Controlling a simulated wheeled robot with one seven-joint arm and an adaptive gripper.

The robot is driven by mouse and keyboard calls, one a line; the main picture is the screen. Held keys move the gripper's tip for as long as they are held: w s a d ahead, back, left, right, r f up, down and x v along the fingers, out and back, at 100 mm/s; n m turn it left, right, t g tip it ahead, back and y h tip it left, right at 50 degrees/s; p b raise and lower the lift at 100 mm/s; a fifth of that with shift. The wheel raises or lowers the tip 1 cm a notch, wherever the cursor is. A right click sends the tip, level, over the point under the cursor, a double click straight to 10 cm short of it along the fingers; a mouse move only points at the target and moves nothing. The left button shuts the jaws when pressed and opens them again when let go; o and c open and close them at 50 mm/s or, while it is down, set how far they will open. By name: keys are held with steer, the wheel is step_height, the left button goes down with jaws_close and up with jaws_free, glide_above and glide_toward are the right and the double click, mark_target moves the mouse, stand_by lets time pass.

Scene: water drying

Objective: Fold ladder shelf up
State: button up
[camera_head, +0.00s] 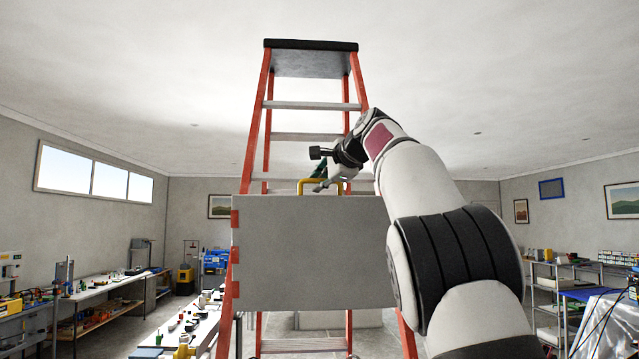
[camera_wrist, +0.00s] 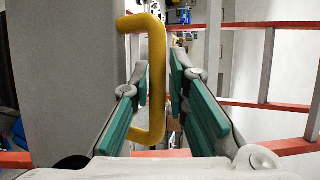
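The ladder (camera_head: 267,95) stands in front of me, with orange-red side rails, grey steps and a black-edged top. Its shelf (camera_head: 305,255) is a broad flat grey panel across the lower part of the ladder. A yellow handle (camera_head: 306,182) sits at the panel's top edge. My gripper (camera_head: 322,184) is at this handle. In the wrist view, the yellow handle (camera_wrist: 157,75) runs up between the two green-padded fingers (camera_wrist: 159,85), with narrow gaps visible on both sides. The fingers look open and not closed on it. My arm hides part of the right rail.
Workbenches (camera_head: 110,284) with tools line the left side, and a white table (camera_head: 195,320) stands low left of the ladder. Shelving (camera_head: 545,290) and a blue-topped table (camera_head: 590,295) stand at the right. Above the panel, the space between the rails is open.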

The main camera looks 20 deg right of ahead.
steer(key=shift+o, duration=1.2)
steer(key=v, duration=1.2)
steer(key=shift+r, duration=0.1)
